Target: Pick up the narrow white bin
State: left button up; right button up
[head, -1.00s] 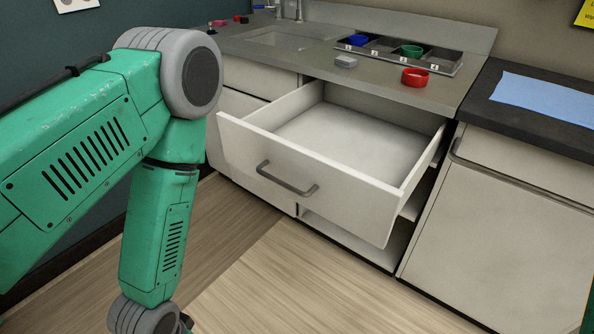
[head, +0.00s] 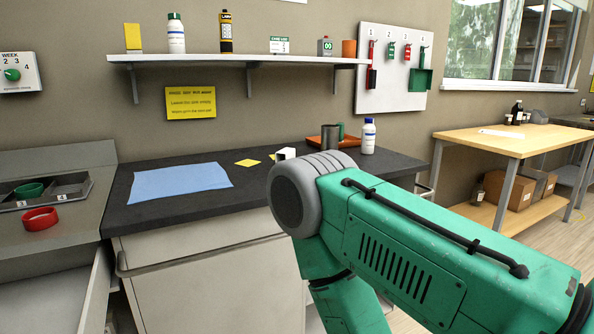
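I see no narrow white bin that I can make out in the head view. My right arm comes in from the right and covers the lower right part of the view. Its gripper is below the picture's edge. My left arm and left gripper are not in view. A pale open drawer (head: 45,305) shows in part at the lower left, and the part of its inside that shows looks empty.
A dark counter (head: 150,213) holds a blue cloth (head: 180,182), a small white block (head: 286,153), an orange tray (head: 315,141) and a white bottle (head: 368,136). A wall shelf (head: 215,60) hangs above. A wooden table (head: 515,143) stands right, with cardboard boxes (head: 518,191) below.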

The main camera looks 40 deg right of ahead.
aim_at(287, 153)
jog(key=z, duration=1.05)
jog(key=i+l+z, duration=0.1)
jog(key=i+l, duration=0.2)
jog(key=i, duration=0.15)
jog(key=i+l+z, duration=0.1)
jog(key=i+l, duration=0.15)
jog(key=i, duration=0.25)
